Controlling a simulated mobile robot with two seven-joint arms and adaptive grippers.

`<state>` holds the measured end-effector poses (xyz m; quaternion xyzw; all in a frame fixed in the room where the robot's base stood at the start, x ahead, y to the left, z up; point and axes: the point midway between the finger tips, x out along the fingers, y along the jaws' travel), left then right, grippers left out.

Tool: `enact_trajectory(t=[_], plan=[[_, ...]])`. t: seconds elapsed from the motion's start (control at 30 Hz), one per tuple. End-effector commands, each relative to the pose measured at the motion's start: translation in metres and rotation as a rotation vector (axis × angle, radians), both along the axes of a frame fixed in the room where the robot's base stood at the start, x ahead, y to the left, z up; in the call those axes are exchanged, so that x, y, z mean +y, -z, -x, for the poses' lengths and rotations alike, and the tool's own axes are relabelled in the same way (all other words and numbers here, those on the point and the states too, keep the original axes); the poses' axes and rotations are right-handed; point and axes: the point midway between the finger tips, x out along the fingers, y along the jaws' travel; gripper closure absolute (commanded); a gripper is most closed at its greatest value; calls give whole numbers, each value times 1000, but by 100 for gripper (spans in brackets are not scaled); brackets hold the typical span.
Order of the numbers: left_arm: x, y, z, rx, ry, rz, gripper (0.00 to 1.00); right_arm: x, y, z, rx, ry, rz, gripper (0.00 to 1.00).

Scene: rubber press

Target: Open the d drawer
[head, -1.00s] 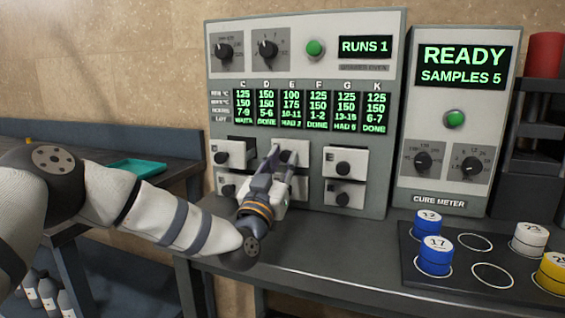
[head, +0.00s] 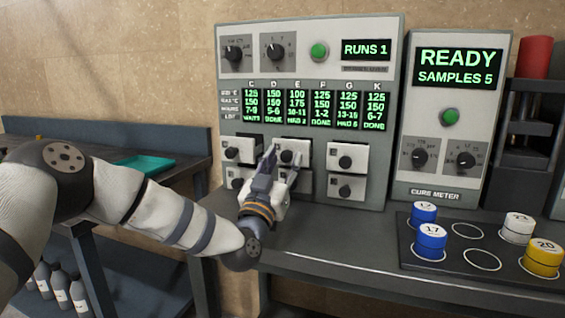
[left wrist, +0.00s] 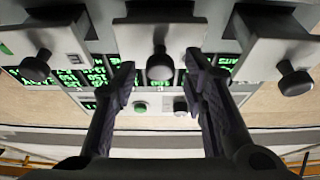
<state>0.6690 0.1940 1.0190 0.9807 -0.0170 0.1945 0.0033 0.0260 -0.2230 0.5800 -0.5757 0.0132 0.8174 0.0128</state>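Small pale drawers with round black knobs sit in two rows low on the press panel; their letters are too small to read, so I cannot tell which is d. My left gripper (head: 281,164) is in front of the top middle drawer (head: 302,147), fingers spread. In the left wrist view, the open fingers (left wrist: 160,68) flank the black knob of the middle drawer (left wrist: 160,35); I see no contact with it. The top left drawer (head: 232,144) stands out with a dark gap above it. The lower middle drawer is partly hidden by the gripper. My right gripper is out of view.
The panel (head: 390,110) carries dials, a green button and a lettered display. A cure meter (head: 452,190) stands to the right. A dark tray (head: 410,262) with blue, white and yellow pots lies on the bench. A teal tray (head: 150,163) lies at left.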

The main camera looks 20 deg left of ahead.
Motion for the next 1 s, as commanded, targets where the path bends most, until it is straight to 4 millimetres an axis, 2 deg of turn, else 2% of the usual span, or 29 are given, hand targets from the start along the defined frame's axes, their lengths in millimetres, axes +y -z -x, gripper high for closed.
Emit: enact_trajectory(t=[0.27,0.37,0.43,0.7,0.83,1.0], plan=[[0,0,1,-1,0,0,58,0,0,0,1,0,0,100],[0,5,13,1,1,0,58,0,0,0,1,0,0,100],[1,12,29,4,1,0,58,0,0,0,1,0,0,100],[4,11,109,1,2,1,58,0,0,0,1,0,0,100],[5,12,134,1,1,1,58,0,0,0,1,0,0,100],[5,11,147,-1,0,0,58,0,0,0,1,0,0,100]])
